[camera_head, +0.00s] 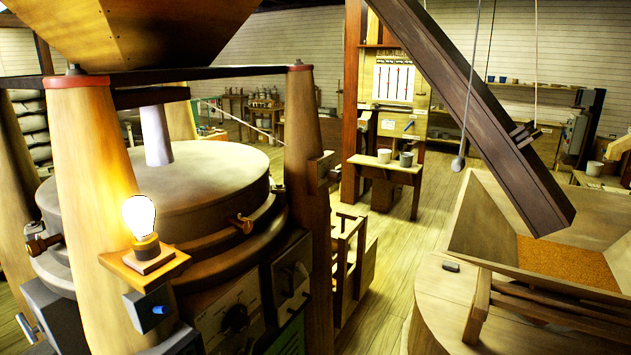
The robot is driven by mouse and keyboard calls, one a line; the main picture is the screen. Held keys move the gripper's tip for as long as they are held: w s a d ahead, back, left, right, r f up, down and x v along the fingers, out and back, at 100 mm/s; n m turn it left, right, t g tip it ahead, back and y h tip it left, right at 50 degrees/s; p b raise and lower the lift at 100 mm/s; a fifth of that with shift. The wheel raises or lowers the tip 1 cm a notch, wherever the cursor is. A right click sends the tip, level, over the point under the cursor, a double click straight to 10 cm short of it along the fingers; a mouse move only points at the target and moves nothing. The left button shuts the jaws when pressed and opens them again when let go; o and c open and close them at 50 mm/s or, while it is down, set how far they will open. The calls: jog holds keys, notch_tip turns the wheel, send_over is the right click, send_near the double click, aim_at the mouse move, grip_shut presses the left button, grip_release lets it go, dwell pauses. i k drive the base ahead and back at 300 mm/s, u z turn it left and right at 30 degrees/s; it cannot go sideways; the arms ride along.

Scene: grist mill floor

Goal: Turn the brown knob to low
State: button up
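A dark round knob (235,319) sits on a grey control panel (208,328) low on the front of the round millstone housing (225,170). Its colour looks almost black in the shade, so I cannot tell for sure that it is the brown knob. Its markings and setting are too small to read. A small brown, knob-like fitting (243,224) sticks out from the rim of the housing. My gripper is not in view.
A lit bulb (140,216) stands on a wooden bracket (145,268) on the post, left of the panel. A lever switch box (291,280) is to the panel's right. A grain bin (570,262) stands at right. Wooden floor (385,290) is clear between.

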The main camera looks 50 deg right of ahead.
aim_at(333, 175)
jog(key=u, duration=0.2)
jog(key=k, duration=1.7)
jog(key=z, duration=0.45)
jog(key=i, duration=1.05)
jog(key=u, duration=0.05)
